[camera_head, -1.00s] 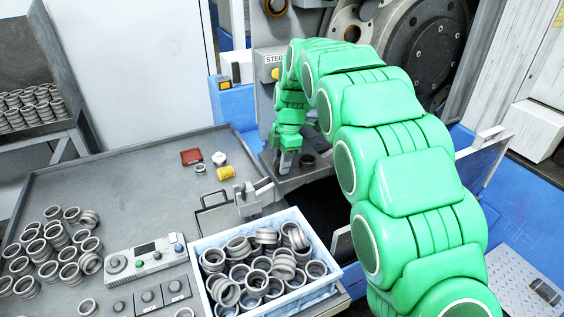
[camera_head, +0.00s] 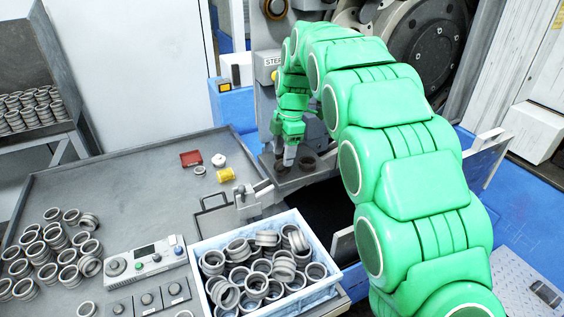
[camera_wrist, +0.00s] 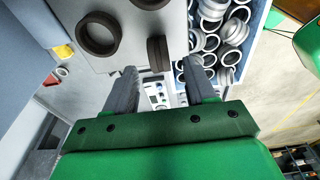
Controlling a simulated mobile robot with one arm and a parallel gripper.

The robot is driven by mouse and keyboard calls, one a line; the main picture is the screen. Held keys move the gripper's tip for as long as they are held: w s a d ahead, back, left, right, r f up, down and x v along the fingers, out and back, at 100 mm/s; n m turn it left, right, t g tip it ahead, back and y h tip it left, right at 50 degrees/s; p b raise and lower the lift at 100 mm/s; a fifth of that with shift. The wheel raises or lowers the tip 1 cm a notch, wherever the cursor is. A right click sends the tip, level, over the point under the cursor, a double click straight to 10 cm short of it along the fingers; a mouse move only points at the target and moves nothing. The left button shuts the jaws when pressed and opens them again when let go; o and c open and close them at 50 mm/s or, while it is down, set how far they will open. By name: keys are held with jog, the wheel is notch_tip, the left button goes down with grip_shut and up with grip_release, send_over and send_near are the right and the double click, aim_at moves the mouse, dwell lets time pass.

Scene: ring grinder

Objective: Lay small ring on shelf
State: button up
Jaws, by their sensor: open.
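My gripper (camera_wrist: 160,66) is open in the wrist view, its two dark fingers apart. A dark small ring (camera_wrist: 157,53) shows edge-on, just past and between the fingertips, near the edge of the grey shelf (camera_wrist: 120,62). Clear gaps show on both sides of it. A second dark ring (camera_wrist: 98,33) lies flat on the shelf to the left, and part of another ring shows at the top edge. In the head view my gripper (camera_head: 284,160) is low over the small machine shelf (camera_head: 290,183), with a dark ring (camera_head: 308,163) right of it.
A blue-white crate (camera_head: 330,284) full of rings stands at the table's front. Loose rings (camera_head: 50,250) and a control box (camera_head: 145,258) are left of it. A yellow cup (camera_head: 225,175) and red tray (camera_head: 191,158) lie farther back. The middle of the table (camera_head: 120,195) is clear.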

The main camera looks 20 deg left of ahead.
notch_tip(320, 180, up, 7)
jog(key=shift+w+d+r, duration=0.2)
jog(key=shift+w+d, duration=0.15)
jog(key=shift+d, duration=0.05)
jog(key=s+d+r+m, duration=0.1)
jog(key=s+d+m, duration=0.6)
jog(key=d, duration=0.5)
jog(key=s+d+r+m, duration=0.2)
jog(key=s+d+m, duration=0.55)
jog(key=d, duration=0.55)
jog(key=s+d+f+m, duration=0.3)
jog(key=s+d+m, duration=0.1)
jog(key=s, duration=0.5)
jog(key=s+d+f+m, duration=0.3)
jog(key=s+d+m, duration=0.1)
jog(key=s, duration=0.5)
jog(key=s+d+f+m+h, duration=0.1)
jog(key=s+d+m, duration=0.3)
jog(key=s, duration=0.5)
jog(key=shift+d+f+m+g, duration=0.3)
jog(key=shift+d+f+m, duration=0.05)
jog(key=shift+f, duration=0.55)
